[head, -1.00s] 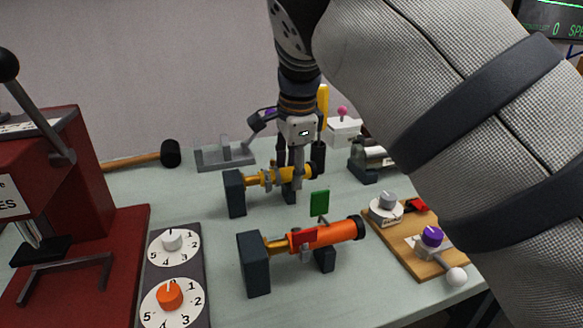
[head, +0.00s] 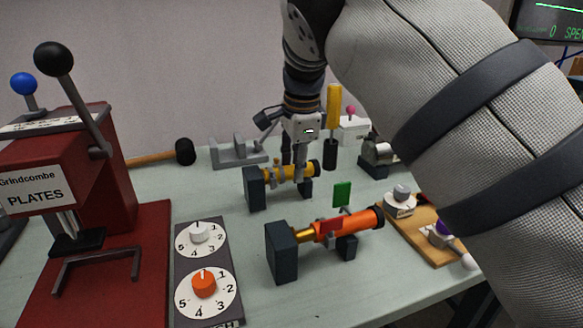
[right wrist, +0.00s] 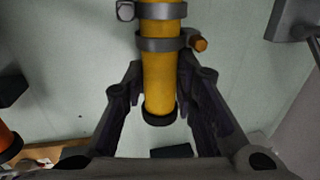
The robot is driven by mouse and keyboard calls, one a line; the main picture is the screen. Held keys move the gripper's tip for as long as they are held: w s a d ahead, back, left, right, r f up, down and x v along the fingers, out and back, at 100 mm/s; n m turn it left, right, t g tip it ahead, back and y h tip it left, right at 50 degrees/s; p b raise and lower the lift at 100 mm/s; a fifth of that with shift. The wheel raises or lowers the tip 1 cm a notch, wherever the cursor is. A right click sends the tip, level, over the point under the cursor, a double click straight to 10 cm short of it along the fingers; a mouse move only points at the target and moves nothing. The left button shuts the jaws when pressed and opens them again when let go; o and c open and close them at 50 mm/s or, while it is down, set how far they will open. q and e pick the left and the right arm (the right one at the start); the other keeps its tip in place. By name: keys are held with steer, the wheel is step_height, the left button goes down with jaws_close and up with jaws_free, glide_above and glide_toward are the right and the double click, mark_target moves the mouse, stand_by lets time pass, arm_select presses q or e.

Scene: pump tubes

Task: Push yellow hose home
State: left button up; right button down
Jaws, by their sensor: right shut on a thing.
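The yellow hose (head: 276,173) lies level at the back of the bench, its left end towards a dark block (head: 255,189). Its black right end (head: 315,166) rests at a second dark support. My right gripper (head: 293,170) comes down from above and is shut on the hose near its middle. In the right wrist view the yellow hose (right wrist: 163,72) runs between the two fingers, with metal clamp bands around it and a black rim. The head view is too small to tell whether its left end touches the block. My left gripper is not in view.
A red plate press (head: 60,185) and a dial panel (head: 203,260) stand left. A wooden board with knobs (head: 425,235) is at right. A mallet (head: 185,151) lies behind.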

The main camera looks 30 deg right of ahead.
steer(key=shift+a, duration=0.35)
steer(key=c, duration=1.3)
jaws_free()
steer(key=shift+w+r, duration=0.1)
steer(key=shift+r, duration=0.35)
step_height(320, 180, up, 11)
steer(key=s, duration=0.2)
steer(key=shift+s+a, duration=0.15)
steer(key=shift+s, duration=0.1)
steer(key=shift+f, duration=0.15)
